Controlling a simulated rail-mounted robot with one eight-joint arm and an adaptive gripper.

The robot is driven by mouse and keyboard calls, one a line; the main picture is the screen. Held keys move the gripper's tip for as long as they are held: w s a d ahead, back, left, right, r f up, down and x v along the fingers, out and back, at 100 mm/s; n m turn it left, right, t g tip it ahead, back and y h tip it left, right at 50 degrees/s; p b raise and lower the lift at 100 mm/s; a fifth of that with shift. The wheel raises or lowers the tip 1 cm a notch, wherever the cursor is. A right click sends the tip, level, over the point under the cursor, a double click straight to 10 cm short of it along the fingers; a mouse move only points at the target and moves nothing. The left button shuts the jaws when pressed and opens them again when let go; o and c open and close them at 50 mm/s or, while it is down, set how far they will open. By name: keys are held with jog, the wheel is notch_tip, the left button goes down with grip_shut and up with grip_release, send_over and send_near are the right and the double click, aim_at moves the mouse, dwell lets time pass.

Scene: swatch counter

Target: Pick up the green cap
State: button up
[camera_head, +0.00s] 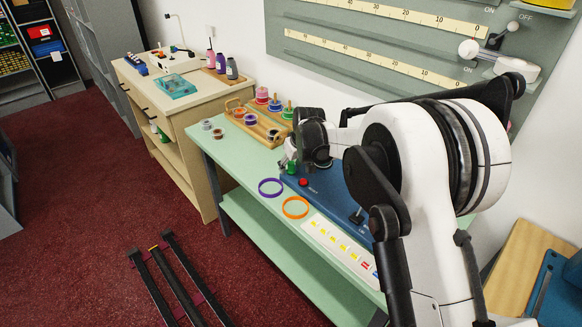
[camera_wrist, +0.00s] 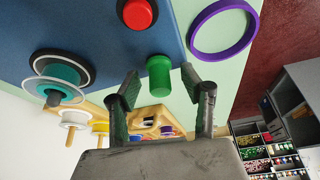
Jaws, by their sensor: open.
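The green cap (camera_wrist: 158,76) is a small upright-sided cylinder at the edge of the blue panel (camera_wrist: 100,30) in the wrist view. It also shows in the head view as a small green spot (camera_head: 291,168), partly hidden by my gripper (camera_head: 288,160). In the wrist view my gripper (camera_wrist: 160,77) is open, with one finger on each side of the cap. Gaps show between the cap and both fingertips. How far ahead of the fingertips the cap lies is hard to tell.
A red button (camera_head: 303,182) sits near the cap on the blue panel. A purple ring (camera_head: 270,187) and an orange ring (camera_head: 295,207) lie on the pale green counter (camera_head: 222,158). A wooden rack (camera_head: 262,128) with spools stands behind.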

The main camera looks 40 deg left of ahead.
jog(key=shift+c, duration=0.3)
jog(key=c, duration=0.7)
jog(key=shift+c, duration=0.2)
jog(key=shift+r, duration=0.2)
